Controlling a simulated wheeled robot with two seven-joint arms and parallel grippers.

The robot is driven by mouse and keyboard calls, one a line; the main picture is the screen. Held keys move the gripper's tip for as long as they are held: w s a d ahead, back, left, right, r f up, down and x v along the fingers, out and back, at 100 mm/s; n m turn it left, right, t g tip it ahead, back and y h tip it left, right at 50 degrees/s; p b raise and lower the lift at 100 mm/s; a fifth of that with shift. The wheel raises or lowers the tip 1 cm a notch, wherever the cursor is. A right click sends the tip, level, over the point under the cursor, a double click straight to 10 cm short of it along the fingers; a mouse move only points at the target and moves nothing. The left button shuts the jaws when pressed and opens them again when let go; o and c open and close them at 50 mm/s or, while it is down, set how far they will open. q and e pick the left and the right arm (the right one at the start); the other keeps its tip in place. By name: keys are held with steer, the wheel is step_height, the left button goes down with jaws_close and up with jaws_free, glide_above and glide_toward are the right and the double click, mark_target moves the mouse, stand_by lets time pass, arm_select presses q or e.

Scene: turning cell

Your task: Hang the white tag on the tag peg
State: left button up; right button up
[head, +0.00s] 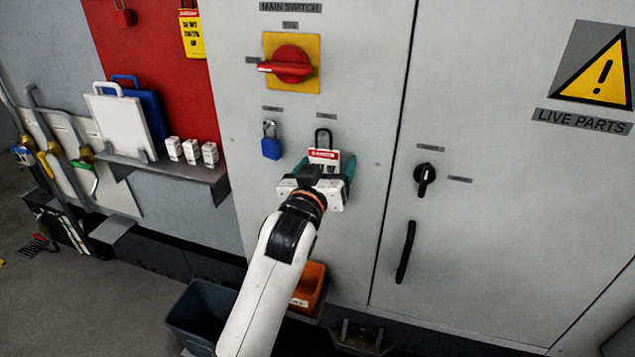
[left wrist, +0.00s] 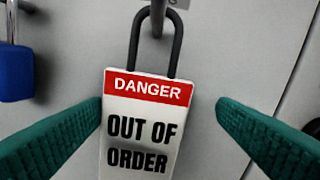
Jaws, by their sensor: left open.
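The white tag (head: 324,156) has a red DANGER band and a black loop, and reads OUT OF ORDER in the left wrist view (left wrist: 145,122). It is upright against the grey cabinet front. Its loop reaches up to the tag peg (left wrist: 158,14), which appears to pass through the loop's top. My left gripper (left wrist: 160,106) is open, with one green finger on each side of the tag. The left finger is close to the tag's edge; the right finger stands clear of it. In the head view my left gripper (head: 319,176) covers the tag's lower part. My right gripper is not in view.
A blue padlock (head: 271,147) hangs left of the tag. The red main switch (head: 290,64) is above. A black knob (head: 425,175) and handle (head: 405,252) are on the right door. An orange bin (head: 309,287) and a dark bin (head: 200,312) are below.

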arm_select(q)
steer(key=b+v, duration=0.3)
steer(key=v, duration=0.8)
steer(key=s+a+f+g+y, duration=0.2)
steer(key=s+a+f+g, duration=0.25)
steer(key=f, duration=0.65)
steer(key=s+a+f+g+y, duration=0.25)
steer(key=s+a+f, duration=0.3)
steer(key=f, duration=0.45)
steer(key=s+a+f+g, duration=0.3)
steer(key=s+a+f, duration=0.2)
steer(key=s, duration=0.3)
steer(key=s+a+f+g, duration=0.4)
steer(key=s+f, duration=0.1)
steer(key=s, duration=0.4)
step_height(320, 180, down, 25)
steer(key=m+g, duration=0.1)
steer(key=s+a+f+g+y, duration=0.1)
steer(key=s+a+f, duration=0.2)
steer(key=s+f, duration=1.4)
steer(key=shift+f+p, duration=0.15)
steer(key=shift+p, duration=0.15)
steer(key=shift+s, duration=0.1)
